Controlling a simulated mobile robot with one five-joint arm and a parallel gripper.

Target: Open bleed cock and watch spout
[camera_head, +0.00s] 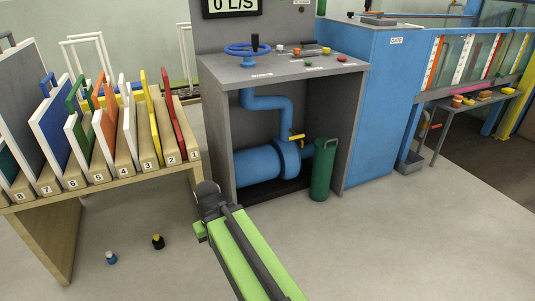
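A short yellow lever (297,136), which looks like the bleed cock, sits on top of the blue pipe assembly (258,166) inside the open front of the grey cabinet. I cannot make out its spout clearly. A green cylinder with a handle (322,170) stands on the floor just right of the pipe, at the cabinet's front. My green and dark grey arm reaches up from the bottom and ends in a dark joint in front of the cabinet's left side. I cannot make out the gripper's fingers. Nothing of mine touches the lever.
A blue handwheel (248,49) and small coloured items lie on the cabinet top (285,70). A wooden rack (120,176) of numbered panels stands left. The floor at right front is clear.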

